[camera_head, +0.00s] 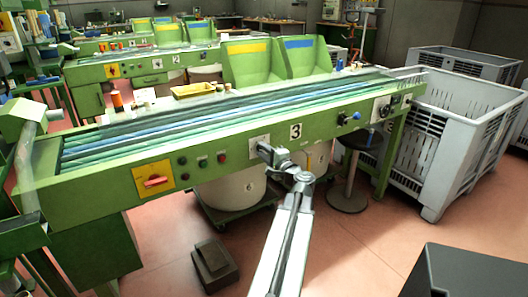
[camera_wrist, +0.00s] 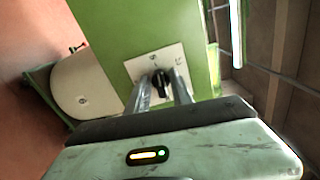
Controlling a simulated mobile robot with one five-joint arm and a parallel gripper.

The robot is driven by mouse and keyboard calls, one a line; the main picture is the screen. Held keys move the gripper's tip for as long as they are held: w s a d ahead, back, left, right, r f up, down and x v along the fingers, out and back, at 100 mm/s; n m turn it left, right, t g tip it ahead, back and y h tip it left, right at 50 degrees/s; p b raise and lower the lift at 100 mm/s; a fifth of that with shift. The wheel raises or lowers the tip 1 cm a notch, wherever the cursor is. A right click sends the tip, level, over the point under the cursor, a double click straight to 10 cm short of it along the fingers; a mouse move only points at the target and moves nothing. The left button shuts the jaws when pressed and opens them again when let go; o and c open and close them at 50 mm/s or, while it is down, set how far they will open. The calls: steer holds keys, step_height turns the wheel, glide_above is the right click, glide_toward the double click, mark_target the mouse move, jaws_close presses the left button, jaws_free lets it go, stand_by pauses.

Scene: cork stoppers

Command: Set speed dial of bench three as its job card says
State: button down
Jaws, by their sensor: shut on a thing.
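Bench three (camera_head: 230,158) is a long green bench, with a white "3" sign (camera_head: 296,131) on its front. Left of the sign is a pale dial plate (camera_head: 254,143), partly covered by my gripper (camera_head: 264,151). In the wrist view the plate (camera_wrist: 143,69) carries small marks too blurred to read. The black speed dial (camera_wrist: 160,77) stands out from the plate. My gripper (camera_wrist: 160,90) is shut on it, with one finger at each side. I cannot make out a job card or its text.
A yellow switch plate with a red handle (camera_head: 154,182) and several buttons lie left on the bench front. A white drum (camera_head: 232,192) and a stool (camera_head: 349,190) stand below. Large grey crates (camera_head: 435,160) fill the right. A dark pedal box (camera_head: 214,265) lies on the floor.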

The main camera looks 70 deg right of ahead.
steer(key=shift+s+f+n, duration=0.1)
steer(key=shift+f+n, duration=0.05)
steer(key=shift+n, duration=0.55)
steer(key=c, duration=1.4)
jaws_free()
steer(key=shift+c, duration=0.2)
